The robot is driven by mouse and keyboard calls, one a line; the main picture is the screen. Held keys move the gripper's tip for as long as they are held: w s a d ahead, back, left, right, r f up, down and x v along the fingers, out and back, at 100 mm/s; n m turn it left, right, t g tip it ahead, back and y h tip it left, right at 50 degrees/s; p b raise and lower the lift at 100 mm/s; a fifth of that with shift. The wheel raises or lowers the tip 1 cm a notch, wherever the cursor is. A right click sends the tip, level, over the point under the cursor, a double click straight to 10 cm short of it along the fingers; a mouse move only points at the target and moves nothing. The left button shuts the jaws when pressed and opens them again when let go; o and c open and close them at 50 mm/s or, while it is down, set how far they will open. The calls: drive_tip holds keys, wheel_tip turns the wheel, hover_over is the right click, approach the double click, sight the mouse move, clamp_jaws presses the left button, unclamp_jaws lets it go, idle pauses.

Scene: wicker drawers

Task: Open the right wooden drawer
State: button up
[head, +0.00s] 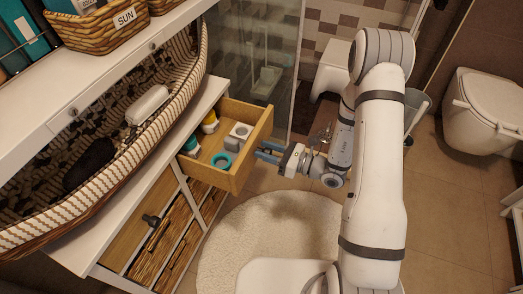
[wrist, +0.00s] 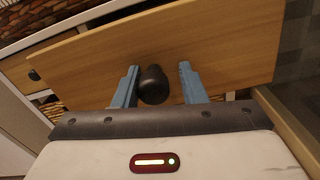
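The right wooden drawer (head: 257,147) is pulled out from the white cabinet, and its inside shows. Its light wood front (wrist: 215,45) fills the upper part of the wrist view. A round black knob (wrist: 153,87) sticks out from that front. My gripper (head: 264,152) is at the outer face of the drawer front. The gripper is open. In the head view the knob is hidden.
The drawer holds a teal ring (head: 222,160), a white box (head: 241,130) and jars. A shut wooden drawer (head: 136,222) is lower left, with wicker drawers (head: 176,225) below. A round white rug (head: 270,235) lies on the floor. A toilet (head: 487,108) stands right.

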drive_tip(key=shift+o, duration=1.3)
drive_tip(key=shift+s, duration=0.15)
drive_tip(key=p+v, duration=0.1)
drive_tip(key=v, duration=0.6)
drive_tip(key=shift+d+p, duration=0.35)
drive_tip(key=shift+s, duration=0.1)
